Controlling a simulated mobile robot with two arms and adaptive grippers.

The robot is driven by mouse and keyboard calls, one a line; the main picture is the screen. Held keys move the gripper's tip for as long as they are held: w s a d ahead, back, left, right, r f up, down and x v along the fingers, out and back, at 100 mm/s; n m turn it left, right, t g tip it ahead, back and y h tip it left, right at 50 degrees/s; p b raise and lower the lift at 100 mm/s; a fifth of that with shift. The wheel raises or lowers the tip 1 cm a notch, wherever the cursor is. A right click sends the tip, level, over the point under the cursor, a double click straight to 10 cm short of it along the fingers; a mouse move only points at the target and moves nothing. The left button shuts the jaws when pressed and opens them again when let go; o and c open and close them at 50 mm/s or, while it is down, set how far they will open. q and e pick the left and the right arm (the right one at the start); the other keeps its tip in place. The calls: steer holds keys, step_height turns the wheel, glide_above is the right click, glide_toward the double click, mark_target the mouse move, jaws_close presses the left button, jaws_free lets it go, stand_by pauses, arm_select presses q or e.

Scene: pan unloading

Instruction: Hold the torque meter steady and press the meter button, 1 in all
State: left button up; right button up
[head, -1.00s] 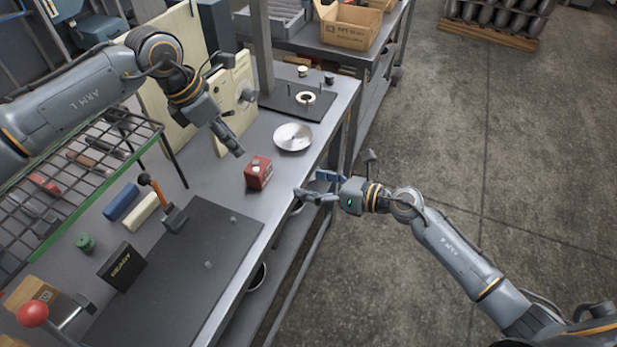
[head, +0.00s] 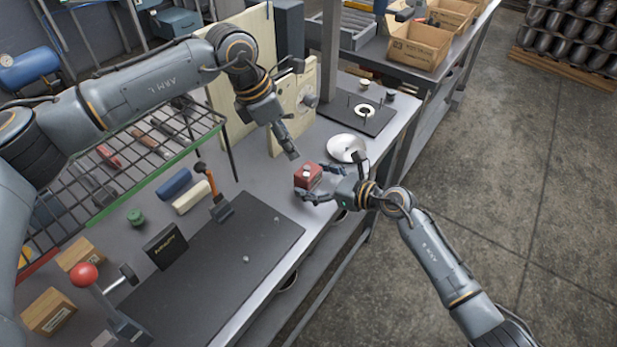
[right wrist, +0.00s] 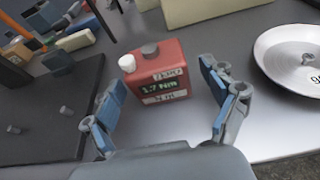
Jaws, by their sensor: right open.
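The torque meter is a small red box (head: 308,177) near the front edge of the bench. In the right wrist view the meter (right wrist: 160,77) shows a "1.7 Nm" readout, a ZERO label, a white round button (right wrist: 127,62) and a grey knob (right wrist: 150,49) on top. My right gripper (right wrist: 162,82) is open, its blue-padded fingers on either side of the meter with visible gaps. My left gripper (head: 286,143) points down, above and behind the meter, apart from it; its fingers look closed together with nothing in them.
A round metal dish (head: 346,148) lies just right of the meter. A black mat (head: 220,250), an orange-handled tool (head: 212,195) and blue and cream blocks lie to the left. A wire rack (head: 130,150) and a cream panel (head: 290,100) stand behind. The floor at right is clear.

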steer(key=shift+x, duration=1)
steer(key=c, duration=1.4)
arm_select(q)
jaws_close()
arm_select(e)
steer(key=shift+c, duration=0.2)
